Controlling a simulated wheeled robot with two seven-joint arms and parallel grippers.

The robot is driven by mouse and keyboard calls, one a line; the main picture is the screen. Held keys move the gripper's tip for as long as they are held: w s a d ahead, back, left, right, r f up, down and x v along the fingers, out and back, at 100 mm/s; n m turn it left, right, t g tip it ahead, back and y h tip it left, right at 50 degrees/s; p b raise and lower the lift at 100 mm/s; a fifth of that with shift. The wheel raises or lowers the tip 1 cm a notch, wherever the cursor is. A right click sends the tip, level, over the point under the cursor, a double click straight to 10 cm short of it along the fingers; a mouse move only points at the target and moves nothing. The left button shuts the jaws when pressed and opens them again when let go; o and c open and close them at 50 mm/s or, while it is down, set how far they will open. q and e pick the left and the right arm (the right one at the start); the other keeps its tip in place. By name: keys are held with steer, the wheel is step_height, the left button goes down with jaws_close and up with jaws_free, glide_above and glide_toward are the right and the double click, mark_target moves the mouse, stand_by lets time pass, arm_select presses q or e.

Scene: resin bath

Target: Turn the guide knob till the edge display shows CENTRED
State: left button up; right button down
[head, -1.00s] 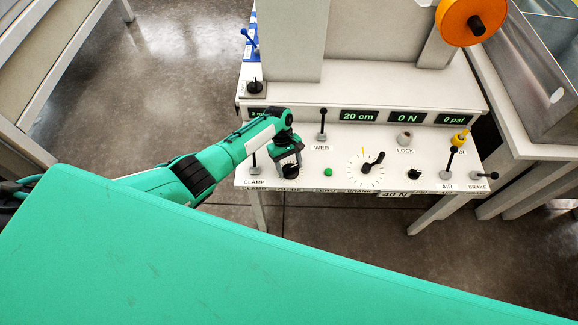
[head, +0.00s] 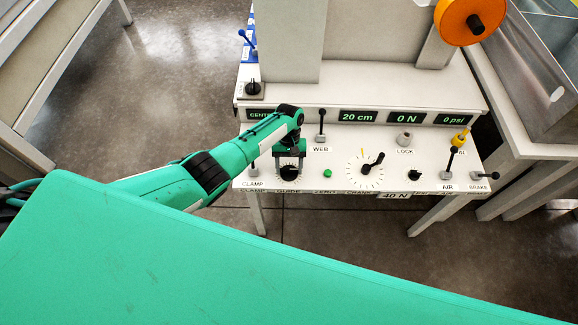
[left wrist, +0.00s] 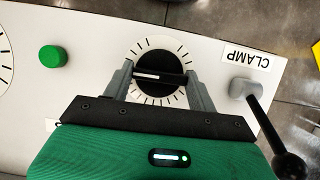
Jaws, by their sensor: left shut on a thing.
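The guide knob (left wrist: 161,75) is a black round knob with a white line on a ticked dial. It sits above the GUIDE label on the white panel in the head view (head: 289,170). My left gripper (head: 289,163) is over it, and in the left wrist view its two grey fingers (left wrist: 160,78) are shut on the knob from both sides. The edge display (head: 260,114) shows green letters beginning "CENT"; my arm hides the rest. My right gripper is not in view.
The CLAMP lever (left wrist: 245,90) stands close beside the knob. A green button (head: 327,173) is on the other side. The WEB lever (head: 321,127) and a large dial (head: 365,170) lie further right. A green surface (head: 200,260) fills the foreground.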

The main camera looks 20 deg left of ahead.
arm_select(q)
steer(key=o, duration=1)
steer(key=shift+w+r, duration=0.1)
steer(key=b+v, duration=0.1)
steer(key=v, duration=1.2)
steer(key=shift+r, duration=0.3)
